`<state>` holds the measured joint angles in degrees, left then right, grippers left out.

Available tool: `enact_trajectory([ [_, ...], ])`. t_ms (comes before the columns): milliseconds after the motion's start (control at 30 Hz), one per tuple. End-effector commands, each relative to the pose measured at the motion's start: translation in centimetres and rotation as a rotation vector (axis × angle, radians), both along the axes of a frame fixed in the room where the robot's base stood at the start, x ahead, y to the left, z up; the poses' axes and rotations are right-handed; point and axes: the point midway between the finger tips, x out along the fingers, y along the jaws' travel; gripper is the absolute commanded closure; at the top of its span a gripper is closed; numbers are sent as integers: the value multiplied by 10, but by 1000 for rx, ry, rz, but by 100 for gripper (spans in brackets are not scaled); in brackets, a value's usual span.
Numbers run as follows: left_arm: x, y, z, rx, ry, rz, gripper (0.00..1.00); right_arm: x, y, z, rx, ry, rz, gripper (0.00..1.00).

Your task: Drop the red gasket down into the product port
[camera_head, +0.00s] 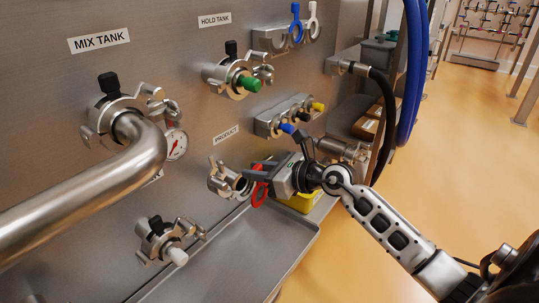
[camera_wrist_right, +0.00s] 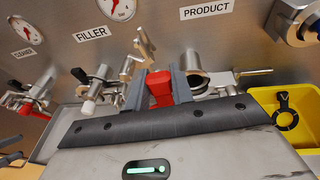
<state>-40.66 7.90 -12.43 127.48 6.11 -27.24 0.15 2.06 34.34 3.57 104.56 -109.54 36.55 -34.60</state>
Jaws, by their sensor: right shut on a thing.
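My right gripper (camera_head: 262,177) is shut on the red gasket (camera_head: 259,194), which hangs below the fingers in the head view. In the right wrist view, a red block-like part of the gasket (camera_wrist_right: 160,91) sits between the finger pads (camera_wrist_right: 159,84); its ring is hidden there. The product port (camera_head: 224,181) is a steel fitting with an open clamp, under the PRODUCT label (camera_head: 226,134). The gasket is just right of its mouth in the head view; I cannot tell if they touch. The port's round opening (camera_wrist_right: 190,64) also shows in the right wrist view. My left gripper is out of view.
The hold tank port (camera_head: 237,80) with a green plug is above. A lower fitting (camera_head: 165,240) with a white tip is at left. A steel tray (camera_head: 235,262) runs below. A yellow bin (camera_wrist_right: 262,100) holding a black ring (camera_wrist_right: 285,112) is beside the port. Hoses hang right.

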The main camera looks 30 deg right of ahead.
Motion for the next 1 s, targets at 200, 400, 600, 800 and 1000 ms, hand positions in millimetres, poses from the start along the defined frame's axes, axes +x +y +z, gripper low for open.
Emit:
enact_trajectory([
  [200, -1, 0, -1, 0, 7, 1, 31, 24, -36, 5, -1, 0, -115, 91],
  [400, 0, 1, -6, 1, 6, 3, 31, 35, -35, 3, 3, -3, -122, 91],
  [600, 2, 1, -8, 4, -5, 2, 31, 51, -29, 1, 4, -3, -121, 91],
  [800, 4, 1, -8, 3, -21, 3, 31, 68, -23, -2, 4, -1, -121, 91],
  [1000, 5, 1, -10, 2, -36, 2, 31, 85, -17, -5, 5, -2, -121, 91],
])
